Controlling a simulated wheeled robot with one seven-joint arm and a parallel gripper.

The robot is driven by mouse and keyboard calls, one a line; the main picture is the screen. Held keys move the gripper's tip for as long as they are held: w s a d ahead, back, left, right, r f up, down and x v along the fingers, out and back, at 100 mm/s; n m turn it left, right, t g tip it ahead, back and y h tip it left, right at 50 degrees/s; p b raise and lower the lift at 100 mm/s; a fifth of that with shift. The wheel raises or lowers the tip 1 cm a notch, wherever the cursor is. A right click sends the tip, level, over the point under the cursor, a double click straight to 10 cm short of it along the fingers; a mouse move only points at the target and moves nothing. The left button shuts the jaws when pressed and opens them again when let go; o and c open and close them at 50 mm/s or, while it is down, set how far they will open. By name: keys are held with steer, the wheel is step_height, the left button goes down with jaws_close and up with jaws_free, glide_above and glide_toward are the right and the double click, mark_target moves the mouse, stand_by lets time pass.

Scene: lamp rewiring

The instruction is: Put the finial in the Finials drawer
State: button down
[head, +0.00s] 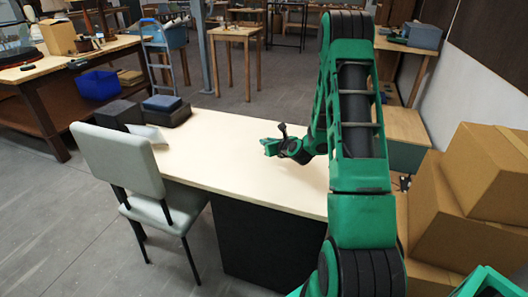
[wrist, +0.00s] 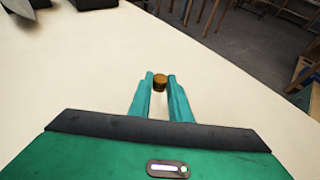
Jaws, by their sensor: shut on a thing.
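My gripper (head: 268,146) is over the pale desktop, near the middle of the desk. In the wrist view its two green fingers are shut on a small brass-brown finial (wrist: 160,82), which sits between the fingertips. The finial is too small to make out in the head view. No drawer labelled Finials can be made out in either view.
The pale desk (head: 225,135) is mostly bare. A grey chair (head: 122,160) is at the left front. Cardboard boxes (head: 465,205) are stacked at right.

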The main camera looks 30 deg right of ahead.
steer(key=shift+f, duration=1.85)
steer(key=c, duration=1.6)
jaws_free()
steer(key=shift+f, duration=0.1)
steer(key=shift+c, duration=0.2)
